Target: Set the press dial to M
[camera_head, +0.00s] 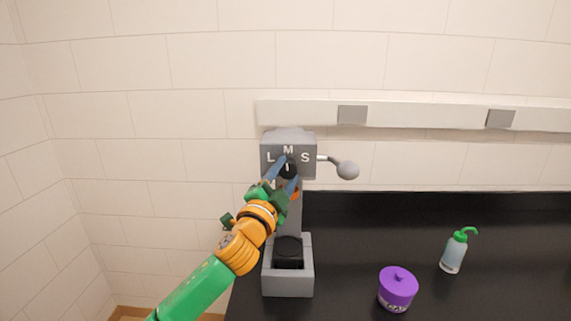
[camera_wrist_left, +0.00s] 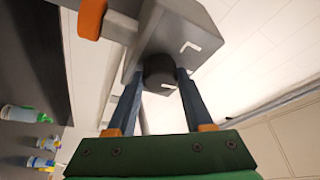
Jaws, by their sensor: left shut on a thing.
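The grey press (camera_head: 301,222) stands at the left end of the black counter, with white letters L, M and S on its head. Its dial (camera_head: 288,171) is a round black knob below the M. A short white mark on the dial appears roughly upright, towards the M. My left gripper (camera_head: 286,174) is shut on the dial, one blue finger on each side. The left wrist view shows the dial (camera_wrist_left: 160,68) between the fingertips, with the letter L on the press (camera_wrist_left: 190,25) beyond. Part of the dial is hidden by the fingers. My right gripper is not in view.
A grey ball-ended lever (camera_head: 347,170) sticks out to the right of the press head. A purple lidded jar (camera_head: 397,288) and a green-topped bottle (camera_head: 453,252) stand on the black counter (camera_head: 365,235) at right. A white rail (camera_head: 420,115) runs along the wall behind.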

